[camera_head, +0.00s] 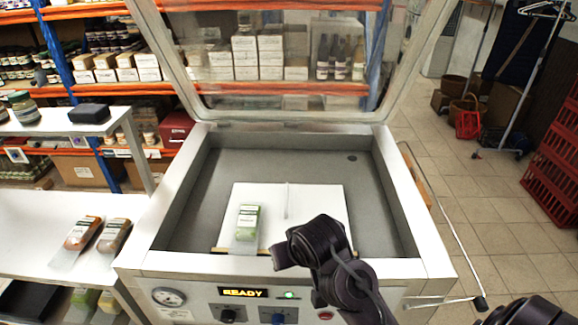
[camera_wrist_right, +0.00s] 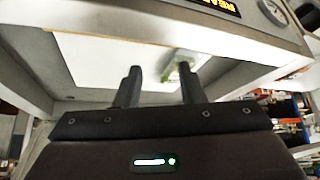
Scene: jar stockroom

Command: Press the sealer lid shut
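The sealer (camera_head: 165,225) has its clear lid (camera_head: 415,50) raised, tilted up at the back of the open grey chamber. A white plate (camera_head: 320,205) lies in the chamber. A pouch with a green label (camera_head: 247,222) lies at its front left edge. The panel display (camera_head: 243,293) reads READY beside a green light. My dark right arm reaches over the sealer's front edge, right of the pouch; its fingers cannot be made out in the head view. In the right wrist view my right gripper (camera_wrist_right: 159,70) is open and empty, with the pouch (camera_wrist_right: 182,72) beyond its fingers. My left gripper is not in view.
A white side table (camera_head: 50,245) at the left holds two filled pouches (camera_head: 97,234). Shelves of jars and boxes stand behind. A red crate stack (camera_head: 555,150) stands at the far right. The tiled floor (camera_head: 480,210) right of the sealer is mostly clear.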

